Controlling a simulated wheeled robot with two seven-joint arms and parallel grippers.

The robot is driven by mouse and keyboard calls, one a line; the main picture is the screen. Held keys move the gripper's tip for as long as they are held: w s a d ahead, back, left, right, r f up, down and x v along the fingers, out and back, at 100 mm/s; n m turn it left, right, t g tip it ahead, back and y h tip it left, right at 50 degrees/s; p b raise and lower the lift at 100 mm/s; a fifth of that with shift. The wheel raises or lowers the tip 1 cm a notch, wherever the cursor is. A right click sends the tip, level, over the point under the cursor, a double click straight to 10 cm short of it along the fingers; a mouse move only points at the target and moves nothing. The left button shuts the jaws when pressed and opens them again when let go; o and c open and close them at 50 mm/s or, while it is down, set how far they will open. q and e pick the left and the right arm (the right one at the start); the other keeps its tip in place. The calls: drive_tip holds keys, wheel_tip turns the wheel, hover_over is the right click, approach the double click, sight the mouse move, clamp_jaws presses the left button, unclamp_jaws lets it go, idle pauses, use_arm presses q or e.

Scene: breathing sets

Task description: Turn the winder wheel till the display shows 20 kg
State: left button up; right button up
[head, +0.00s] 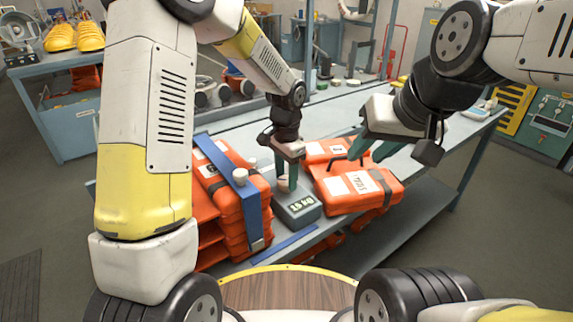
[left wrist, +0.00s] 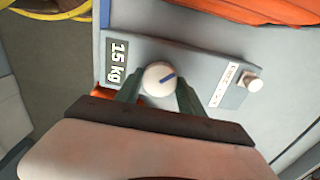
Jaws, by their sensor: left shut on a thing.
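The winder is a grey box (head: 303,216) on the bench, with a display (head: 299,204) that reads 15 kg. The display also shows sideways in the left wrist view (left wrist: 117,62). The winder wheel is a round white knob (left wrist: 160,78) with a blue mark, beside the display. My left gripper (head: 287,184) points down over the box. Its two green fingers (left wrist: 158,92) are closed on the wheel from both sides. My right gripper (head: 366,151) hangs over the orange sets to the right, its green fingers apart and empty.
Orange breathing sets (head: 362,190) lie right of the box. More sets (head: 232,205) are stacked on the left under a blue strap (head: 242,190). The bench behind is mostly clear.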

sight(286, 180)
use_arm(q)
drive_tip(key=shift+m, duration=1.2)
drive_tip(key=shift+w, duration=0.1)
drive_tip(key=shift+r, duration=0.1)
drive_tip(key=o, duration=1.4)
drive_tip(key=shift+c, duration=0.2)
wheel_tip(286, 180, up, 7)
drive_tip(key=shift+r, duration=0.35)
